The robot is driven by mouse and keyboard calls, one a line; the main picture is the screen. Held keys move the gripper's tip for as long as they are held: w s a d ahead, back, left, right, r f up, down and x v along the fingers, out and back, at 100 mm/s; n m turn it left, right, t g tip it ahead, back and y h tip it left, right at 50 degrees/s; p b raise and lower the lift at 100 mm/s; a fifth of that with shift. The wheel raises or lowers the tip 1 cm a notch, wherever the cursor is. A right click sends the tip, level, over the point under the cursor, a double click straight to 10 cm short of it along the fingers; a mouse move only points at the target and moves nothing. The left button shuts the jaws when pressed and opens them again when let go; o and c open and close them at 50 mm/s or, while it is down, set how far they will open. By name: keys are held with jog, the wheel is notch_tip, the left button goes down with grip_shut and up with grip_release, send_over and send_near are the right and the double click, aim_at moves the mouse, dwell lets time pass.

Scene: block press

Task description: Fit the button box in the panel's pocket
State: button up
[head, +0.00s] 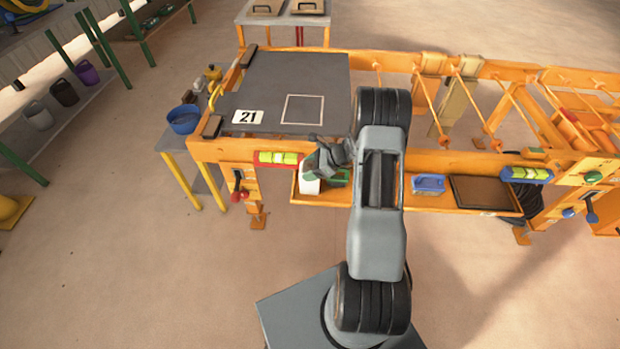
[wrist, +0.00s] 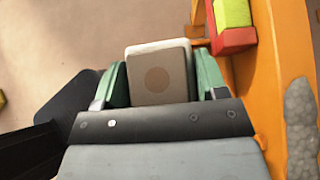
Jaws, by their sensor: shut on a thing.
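The button box (wrist: 158,82) is a pale, boxy piece with a round brownish disc on the face turned to the wrist camera. My gripper (wrist: 161,84) is shut on it, with a green finger on each side. In the head view the white box (head: 309,184) hangs at my gripper (head: 318,168), by the left end of the orange tray, in front of the frame. An orange panel (head: 228,176) with a dark lever and red knob is on the frame's left leg, left of the box. I cannot make out a pocket in it.
A red-cased yellow-green vial (head: 278,158) sits on the front beam close by the box. The orange tray (head: 470,208) holds a blue item (head: 428,183) and a brown board (head: 485,194). A blue bowl (head: 184,119) stands at left. The floor in front is clear.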

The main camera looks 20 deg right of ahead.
jog(key=c, duration=0.9)
